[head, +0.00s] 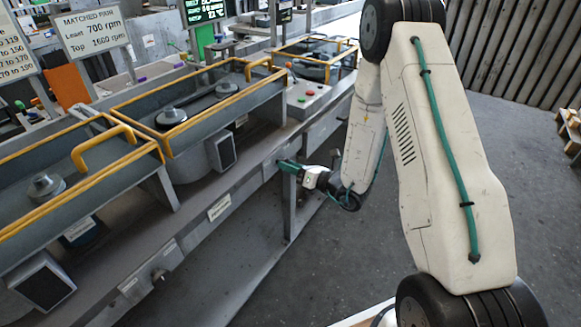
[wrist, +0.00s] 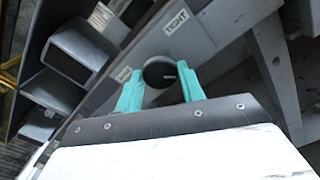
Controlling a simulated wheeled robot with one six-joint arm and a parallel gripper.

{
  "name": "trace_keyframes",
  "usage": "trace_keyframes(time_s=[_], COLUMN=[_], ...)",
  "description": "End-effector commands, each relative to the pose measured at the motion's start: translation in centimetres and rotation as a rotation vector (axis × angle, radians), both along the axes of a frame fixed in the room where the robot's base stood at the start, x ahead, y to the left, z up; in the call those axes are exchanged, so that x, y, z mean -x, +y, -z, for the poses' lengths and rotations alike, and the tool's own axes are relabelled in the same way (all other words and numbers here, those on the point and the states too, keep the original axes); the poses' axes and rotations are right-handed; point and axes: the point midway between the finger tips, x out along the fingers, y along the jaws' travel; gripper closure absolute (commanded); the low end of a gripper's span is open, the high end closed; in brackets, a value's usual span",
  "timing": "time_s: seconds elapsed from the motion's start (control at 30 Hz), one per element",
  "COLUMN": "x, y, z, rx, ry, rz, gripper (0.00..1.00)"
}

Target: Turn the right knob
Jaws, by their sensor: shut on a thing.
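The right knob (wrist: 158,72) is a dark round knob with a small pale mark toward its right side. It sits on the grey front panel below a white label (wrist: 177,20) that seems to read RIGHT. My gripper (wrist: 161,73) has its teal fingers on either side of the knob, shut on it. In the head view my gripper (head: 288,166) reaches the front rail from the right, and the knob there is hidden behind it. Another knob (head: 158,275) shows on the same panel farther left.
A sign (head: 90,33) reads MATCHED PAIR, Least 700 rpm, Top 1600 rpm. Yellow-railed trays (head: 205,100) line the bench above the panel. A control box (head: 305,97) has coloured buttons. A bench leg (head: 289,205) stands under my gripper. The floor (head: 330,240) in front is clear.

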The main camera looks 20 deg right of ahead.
Motion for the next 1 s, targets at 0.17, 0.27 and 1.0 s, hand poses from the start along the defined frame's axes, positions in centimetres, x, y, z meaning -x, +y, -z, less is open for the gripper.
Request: trace_keyframes(time_s=[0.17,0.27,1.0], x=[0.0,0.0,2.3], y=[0.0,0.0,-1.8], z=[0.0,0.0,0.0], rx=[-0.005,-0.005,-0.005], ry=[0.005,0.005,0.005], rz=[0.0,0.0,0.004], gripper=[0.84,0.84,0.4])
